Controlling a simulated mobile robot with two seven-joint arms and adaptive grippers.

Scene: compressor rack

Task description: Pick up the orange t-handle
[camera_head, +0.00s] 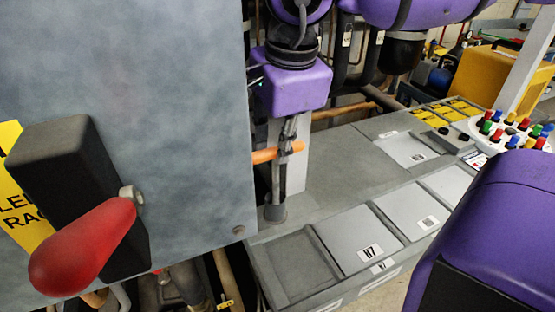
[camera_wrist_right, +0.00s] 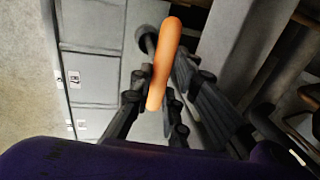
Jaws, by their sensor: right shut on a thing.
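The orange t-handle (camera_head: 265,155) is a bar lying roughly crosswise on top of a thin grey upright shaft (camera_head: 275,188), which goes down to a round grey foot at the bench. My right gripper (camera_head: 287,146) points down from its purple wrist and is shut on the orange bar. In the right wrist view the bar (camera_wrist_right: 167,50) runs between the dark fingers of the gripper (camera_wrist_right: 160,88), and one end sticks out past them. Part of the bar is hidden behind the fingers. My left gripper is out of view.
A large grey panel (camera_head: 150,60) with a red-handled black switch (camera_head: 85,245) stands close on the left. A grey bench with labelled lids (camera_head: 360,240) runs to the right. A round white holder with coloured knobs (camera_head: 510,133) and a yellow box (camera_head: 490,75) are farther right.

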